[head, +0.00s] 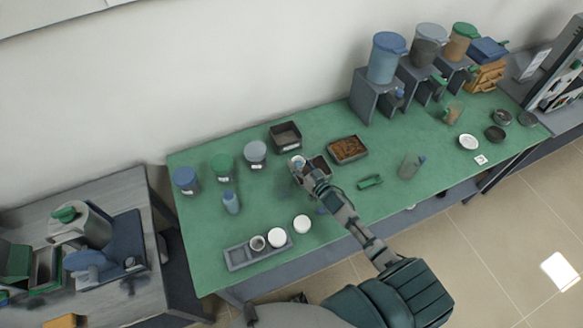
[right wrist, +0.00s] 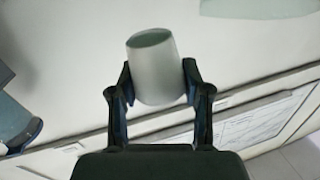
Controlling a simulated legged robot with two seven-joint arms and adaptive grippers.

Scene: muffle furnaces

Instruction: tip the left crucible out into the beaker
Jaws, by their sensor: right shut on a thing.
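My right gripper (head: 298,168) is above the green table, left of the tray of brown material. In the right wrist view the gripper (right wrist: 160,90) is shut on a pale grey-white crucible (right wrist: 155,75), one finger on each side. The crucible leans slightly there, its rim toward the top of the picture; its contents cannot be seen. In the head view the held crucible (head: 297,160) shows only in small part at the fingertips. A clear glass vessel, likely the beaker (head: 409,166), stands on the table to the right. My left gripper is not in view.
A grey rack (head: 236,258) holds a small cup (head: 257,243) and a white round piece (head: 277,238); another white piece (head: 302,224) lies beside it. A dark box (head: 285,134), a brown-filled tray (head: 347,149) and a green item (head: 370,182) are near the arm. Lidded jars stand left.

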